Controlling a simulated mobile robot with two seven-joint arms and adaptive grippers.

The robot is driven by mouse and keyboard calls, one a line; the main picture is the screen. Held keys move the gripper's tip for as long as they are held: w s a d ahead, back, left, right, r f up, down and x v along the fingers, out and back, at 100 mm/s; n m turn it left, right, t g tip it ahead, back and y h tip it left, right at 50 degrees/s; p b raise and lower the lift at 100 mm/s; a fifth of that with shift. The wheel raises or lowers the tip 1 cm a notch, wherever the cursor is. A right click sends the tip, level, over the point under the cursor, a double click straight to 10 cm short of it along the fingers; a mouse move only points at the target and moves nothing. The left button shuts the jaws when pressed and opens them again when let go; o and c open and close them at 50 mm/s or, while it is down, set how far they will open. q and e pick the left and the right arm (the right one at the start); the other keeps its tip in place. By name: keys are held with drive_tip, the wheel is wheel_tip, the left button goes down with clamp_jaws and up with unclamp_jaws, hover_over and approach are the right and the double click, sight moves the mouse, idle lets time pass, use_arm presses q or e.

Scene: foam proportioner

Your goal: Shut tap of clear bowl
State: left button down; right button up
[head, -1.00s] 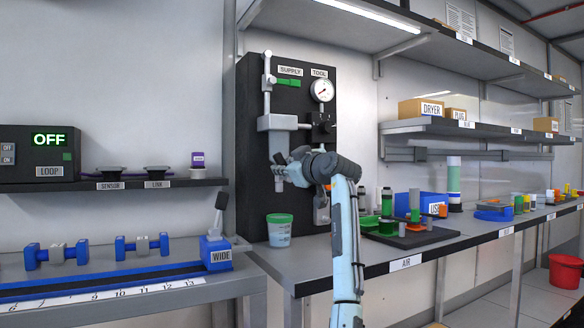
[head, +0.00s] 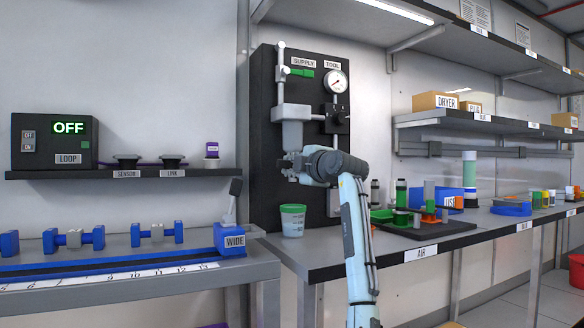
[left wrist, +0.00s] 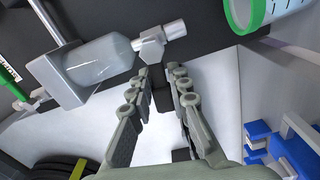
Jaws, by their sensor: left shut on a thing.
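The clear bowl (head: 291,135) hangs under a grey housing on the dark panel. In the left wrist view the bowl (left wrist: 98,60) lies on its side in the picture, with its grey tap block (left wrist: 151,48) and pale outlet tube at its end. My left gripper (head: 284,163) is at the bowl's lower end. In the left wrist view its fingertips (left wrist: 158,72) are beside the tap block, shut on the tap with a dark piece between them. The tap's handle is mostly hidden by the fingers. My right gripper is not in view.
A cup with a green rim (head: 293,220) stands on the bench below the bowl. A green supply lever (head: 302,72) and a pressure gauge (head: 336,82) are on the panel (head: 263,140).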

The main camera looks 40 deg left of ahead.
use_arm(q)
drive_tip(key=shift+f+n, duration=0.3)
drive_tip(key=shift+n, duration=0.6)
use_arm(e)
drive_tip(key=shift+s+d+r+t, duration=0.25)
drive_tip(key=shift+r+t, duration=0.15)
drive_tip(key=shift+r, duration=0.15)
use_arm(q)
drive_tip(key=c, duration=1.4)
unclamp_jaws()
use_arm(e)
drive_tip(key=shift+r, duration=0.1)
use_arm(q)
drive_tip(key=v, duration=1.2)
